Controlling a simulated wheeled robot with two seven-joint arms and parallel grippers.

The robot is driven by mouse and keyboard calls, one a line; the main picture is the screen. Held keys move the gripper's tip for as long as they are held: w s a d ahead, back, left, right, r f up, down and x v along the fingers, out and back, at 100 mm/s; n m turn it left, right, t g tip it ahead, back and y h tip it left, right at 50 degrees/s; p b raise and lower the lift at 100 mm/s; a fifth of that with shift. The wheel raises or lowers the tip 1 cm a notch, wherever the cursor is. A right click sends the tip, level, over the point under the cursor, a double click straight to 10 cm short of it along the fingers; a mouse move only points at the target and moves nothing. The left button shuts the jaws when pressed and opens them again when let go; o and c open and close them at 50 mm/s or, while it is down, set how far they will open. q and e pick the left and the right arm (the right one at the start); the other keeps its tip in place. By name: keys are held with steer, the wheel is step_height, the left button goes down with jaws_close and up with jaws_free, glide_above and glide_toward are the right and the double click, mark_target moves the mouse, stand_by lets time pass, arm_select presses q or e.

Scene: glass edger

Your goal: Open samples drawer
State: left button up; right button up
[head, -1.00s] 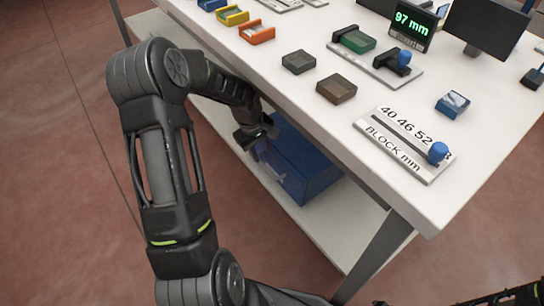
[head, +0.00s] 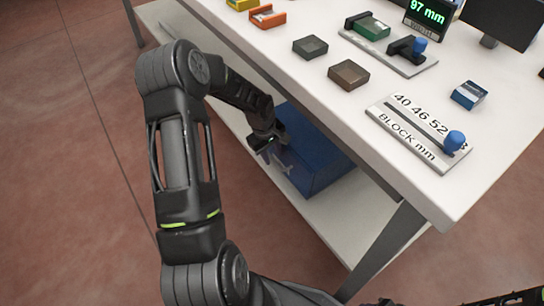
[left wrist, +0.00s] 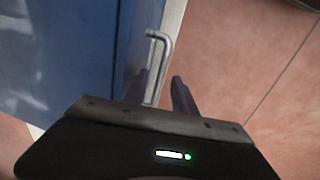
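The samples drawer appears to be the blue box unit (head: 325,160) on the lower shelf under the table. In the left wrist view its blue face (left wrist: 60,60) fills the left side, with a bent metal bar handle (left wrist: 157,60) at its edge. My left gripper (head: 272,150) is at the unit's left-facing front. In the left wrist view my left gripper (left wrist: 160,98) has its fingers apart, with the handle's bar between or just beyond them. Contact with the handle cannot be told. My right gripper is not in view; only dark arm parts show at the lower right.
The white lower shelf (head: 310,225) lies below. The red floor at left is clear.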

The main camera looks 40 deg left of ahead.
arm_select(q)
steer(key=shift+f, duration=0.2)
jaws_close()
stand_by(0.3)
stand_by(1.1)
